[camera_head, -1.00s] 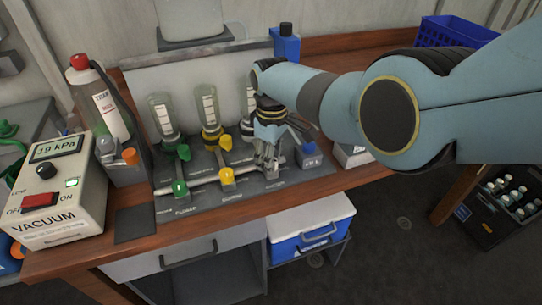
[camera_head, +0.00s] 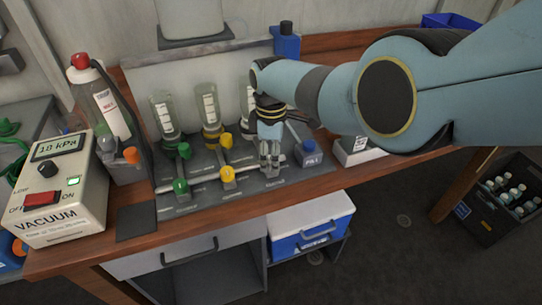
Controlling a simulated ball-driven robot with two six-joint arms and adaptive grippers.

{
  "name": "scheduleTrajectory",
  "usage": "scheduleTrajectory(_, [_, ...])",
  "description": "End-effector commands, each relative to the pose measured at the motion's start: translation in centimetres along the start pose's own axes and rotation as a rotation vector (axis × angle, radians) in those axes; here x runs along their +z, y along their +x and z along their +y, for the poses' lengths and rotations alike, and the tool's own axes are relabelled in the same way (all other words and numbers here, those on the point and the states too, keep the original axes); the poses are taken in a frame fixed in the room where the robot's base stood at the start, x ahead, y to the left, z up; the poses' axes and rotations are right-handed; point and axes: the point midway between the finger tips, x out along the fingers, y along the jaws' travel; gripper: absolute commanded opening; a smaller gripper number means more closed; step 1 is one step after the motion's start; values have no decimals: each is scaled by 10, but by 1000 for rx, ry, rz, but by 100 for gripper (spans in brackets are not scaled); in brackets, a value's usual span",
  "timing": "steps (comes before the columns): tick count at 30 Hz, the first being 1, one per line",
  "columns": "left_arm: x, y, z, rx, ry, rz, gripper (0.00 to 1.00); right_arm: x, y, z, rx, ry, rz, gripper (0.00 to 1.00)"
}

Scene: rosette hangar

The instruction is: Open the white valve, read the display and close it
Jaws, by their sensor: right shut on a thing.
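Three valves stand in a row on a grey panel (camera_head: 205,195), with a green-handled one (camera_head: 181,186) at left and a yellow-handled one (camera_head: 228,174) in the middle. My right gripper (camera_head: 270,168) points down at the third, rightmost station and is shut on the white valve there, whose handle is mostly hidden by the fingers. Behind it a clear graduated cup (camera_head: 246,98) is partly covered by my arm. The display (camera_head: 60,145) on the vacuum box (camera_head: 60,215) at left appears to read 18 kPa. My left gripper is out of view.
A red-capped bottle (camera_head: 108,100) stands beside the vacuum box. A blue-and-white cooler (camera_head: 312,225) sits below the bench edge.

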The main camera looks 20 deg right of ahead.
Motion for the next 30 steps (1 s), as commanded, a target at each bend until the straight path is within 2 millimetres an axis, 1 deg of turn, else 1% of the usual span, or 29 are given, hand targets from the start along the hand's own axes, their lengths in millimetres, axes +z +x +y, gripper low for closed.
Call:
scheduleTrajectory(6, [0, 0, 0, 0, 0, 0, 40, 0, 0, 0, 1, -1, 1, 0])
scheduleTrajectory(7, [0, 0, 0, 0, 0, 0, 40, 0, 0, 0, 1, -1, 0, 33])
scheduleTrajectory(12, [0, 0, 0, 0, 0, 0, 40, 0, 0, 0, 0, 0, 0, 55])
scheduleTrajectory(23, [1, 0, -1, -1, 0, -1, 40, 0, -3, 0, 1, 1, 0, 55])
scheduleTrajectory(26, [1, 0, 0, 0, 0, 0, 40, -1, -10, 1, 2, 0, 1, 55])
scheduleTrajectory(30, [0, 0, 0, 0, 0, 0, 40, 0, -29, 0, 4, 1, 2, 55])
